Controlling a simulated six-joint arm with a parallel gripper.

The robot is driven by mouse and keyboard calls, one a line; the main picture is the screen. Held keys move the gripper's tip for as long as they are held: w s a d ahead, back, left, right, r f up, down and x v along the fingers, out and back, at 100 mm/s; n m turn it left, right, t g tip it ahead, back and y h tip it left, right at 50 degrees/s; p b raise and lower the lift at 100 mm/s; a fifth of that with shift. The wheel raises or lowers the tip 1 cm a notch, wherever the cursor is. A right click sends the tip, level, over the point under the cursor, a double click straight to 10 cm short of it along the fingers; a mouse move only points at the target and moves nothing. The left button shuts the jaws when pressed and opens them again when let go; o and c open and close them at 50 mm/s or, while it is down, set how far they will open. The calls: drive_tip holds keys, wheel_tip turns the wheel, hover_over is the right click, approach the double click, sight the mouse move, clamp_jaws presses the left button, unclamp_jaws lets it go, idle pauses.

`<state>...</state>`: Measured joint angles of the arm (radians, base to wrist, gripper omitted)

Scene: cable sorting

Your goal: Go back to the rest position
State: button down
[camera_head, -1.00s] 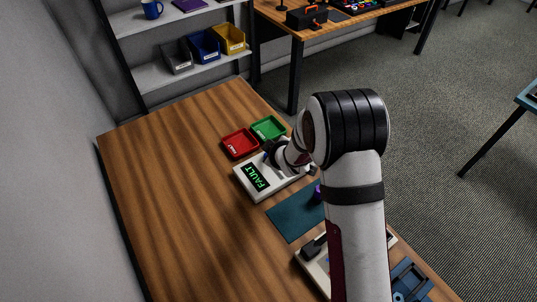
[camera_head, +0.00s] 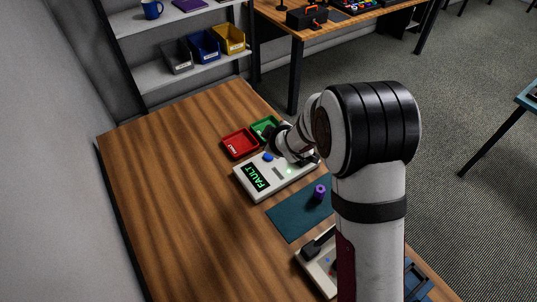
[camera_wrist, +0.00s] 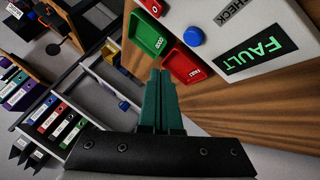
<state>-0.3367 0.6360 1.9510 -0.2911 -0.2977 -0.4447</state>
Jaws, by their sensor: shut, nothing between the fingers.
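My gripper (camera_wrist: 162,100) shows two green fingers pressed together with nothing between them in the wrist view. In the head view, my gripper sits near the green tray and the far end of the tester, partly hidden behind my wrist. The white tester (camera_head: 248,192) lies on the table with "FAULT" lit green and a blue button (camera_head: 268,157). The red FAULT tray (camera_head: 239,144) and the green GOOD tray (camera_head: 264,127) stand just beyond it. In the wrist view, both trays and the tester show past my fingertips. My gripper appears above the table, holding nothing.
A teal mat (camera_head: 290,220) bears a purple spool-like piece (camera_head: 319,193). A pale device with a black handle (camera_head: 318,242) is at the front, partly hidden by my arm. The table's left half (camera_head: 165,190) is clear. Shelves with bins (camera_head: 205,47) stand behind.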

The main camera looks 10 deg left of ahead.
idle(0.4)
drive_tip(key=s+d+r+m+g+h, duration=0.1)
drive_tip(key=s+d+r+m+h, duration=0.1)
drive_tip(key=s+d+r+m, duration=0.3)
drive_tip(key=s+d+r+m+g+h, duration=0.1)
drive_tip(key=s+d+r+m+h, duration=0.15)
drive_tip(key=s+d, duration=0.4)
drive_tip(key=s+d+r+m+g+y, duration=0.1)
drive_tip(key=s+m, duration=0.5)
drive_tip(key=s, duration=0.6)
drive_tip(key=s+d+r+m+g+y, duration=0.1)
drive_tip(key=s+d+r+m+g, duration=0.2)
drive_tip(key=s, duration=1)
drive_tip(key=m+g, duration=0.2)
drive_tip(key=m, duration=0.1)
drive_tip(key=shift+s+d, duration=0.3)
